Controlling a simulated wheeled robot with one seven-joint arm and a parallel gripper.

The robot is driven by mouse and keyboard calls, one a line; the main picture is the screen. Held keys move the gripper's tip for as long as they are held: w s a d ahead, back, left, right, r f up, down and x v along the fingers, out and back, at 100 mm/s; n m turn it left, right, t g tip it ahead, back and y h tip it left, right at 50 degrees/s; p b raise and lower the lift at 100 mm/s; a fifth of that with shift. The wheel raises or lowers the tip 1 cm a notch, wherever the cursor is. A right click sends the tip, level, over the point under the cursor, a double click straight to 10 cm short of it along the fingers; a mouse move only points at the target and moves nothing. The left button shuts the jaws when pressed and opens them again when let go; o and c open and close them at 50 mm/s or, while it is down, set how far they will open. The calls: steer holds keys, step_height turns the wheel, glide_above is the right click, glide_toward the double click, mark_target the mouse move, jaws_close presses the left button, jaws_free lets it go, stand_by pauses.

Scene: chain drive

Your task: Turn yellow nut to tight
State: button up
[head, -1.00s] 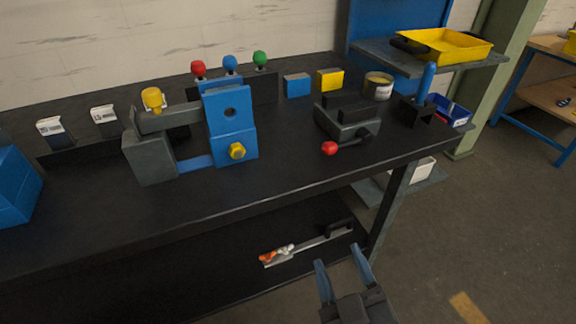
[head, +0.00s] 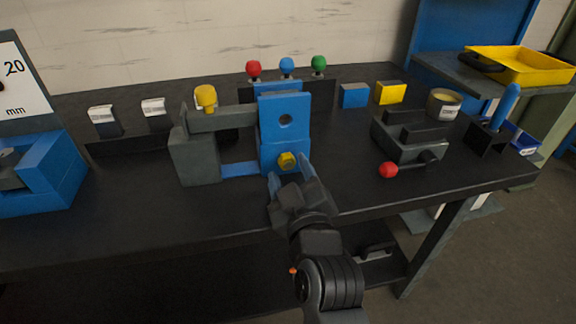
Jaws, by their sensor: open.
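The yellow nut (head: 286,161) sits low on the front face of the upright blue block (head: 284,108) of the fixture on the bench. My gripper (head: 289,170) is open just in front of the nut, with one finger to its lower left and the other to its right. I cannot tell whether the fingers touch the nut. No gap between the nut and the blue face can be made out at this size.
A dark vise (head: 408,140) with a red handle ball (head: 388,170) stands to the right. The black bench top (head: 120,212) is clear at the front.

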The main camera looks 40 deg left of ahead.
mark_target(287, 161)
steer(key=shift+x, duration=1.05)
steer(key=c, duration=1.1)
